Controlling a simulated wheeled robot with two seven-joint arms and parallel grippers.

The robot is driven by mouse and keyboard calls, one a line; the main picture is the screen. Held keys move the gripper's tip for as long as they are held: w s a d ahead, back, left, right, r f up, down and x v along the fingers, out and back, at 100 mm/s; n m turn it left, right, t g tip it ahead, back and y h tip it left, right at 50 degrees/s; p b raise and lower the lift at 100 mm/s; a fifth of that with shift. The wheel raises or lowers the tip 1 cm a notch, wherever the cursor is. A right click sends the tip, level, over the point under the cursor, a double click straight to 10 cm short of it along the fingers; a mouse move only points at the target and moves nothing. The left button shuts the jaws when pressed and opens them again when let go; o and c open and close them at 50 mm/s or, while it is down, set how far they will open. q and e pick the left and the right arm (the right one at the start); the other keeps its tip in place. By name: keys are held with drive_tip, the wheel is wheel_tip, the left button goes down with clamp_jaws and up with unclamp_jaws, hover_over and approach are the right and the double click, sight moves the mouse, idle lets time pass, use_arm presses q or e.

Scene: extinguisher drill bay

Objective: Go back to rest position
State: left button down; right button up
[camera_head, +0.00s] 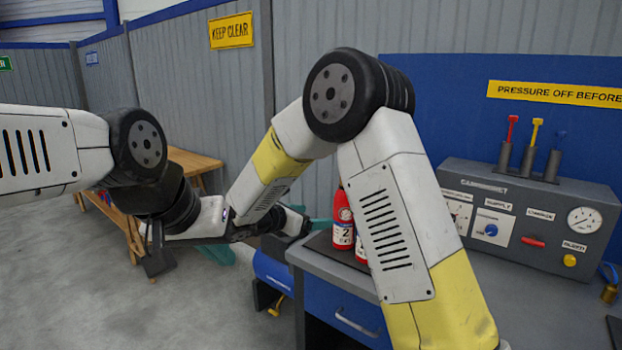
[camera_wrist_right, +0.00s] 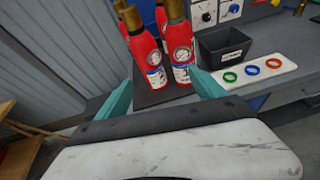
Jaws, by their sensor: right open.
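My right arm bends high across the head view, and its gripper (camera_head: 318,222) is beside the bench's left end, partly hidden by its own wrist. In the right wrist view its two teal fingers (camera_wrist_right: 160,80) are spread wide and hold nothing. One extinguisher (camera_head: 342,222) shows label 2 in the head view. My left arm enters from the left; its gripper (camera_head: 195,254) hangs low over the floor, and its jaws are not clear.
The grey bench (camera_head: 330,270) holds a control panel (camera_head: 540,222) at right. A dark bin (camera_wrist_right: 224,46) and a white strip with coloured rings (camera_wrist_right: 252,72) are near the extinguishers. A blue cylinder (camera_head: 277,272) lies beside the bench. A wooden table (camera_head: 190,160) stands behind my left arm.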

drive_tip(key=s+d+r+m+g+y, duration=0.2)
drive_tip(key=s+d+m+g, duration=0.2)
drive_tip(key=s+d+m, duration=0.3)
drive_tip(key=s+d+r+m+g+y, duration=0.1)
drive_tip(key=s+d+r+m+g, duration=0.2)
drive_tip(key=s+d+m, duration=0.45)
drive_tip(key=s+r+m+t+y, duration=0.2)
drive_tip(key=s+r+m+y, duration=0.1)
drive_tip(key=s+m+y, duration=0.5)
drive_tip(key=s+m, duration=0.3)
drive_tip(key=s, duration=0.3)
drive_tip(key=shift+r, duration=0.2)
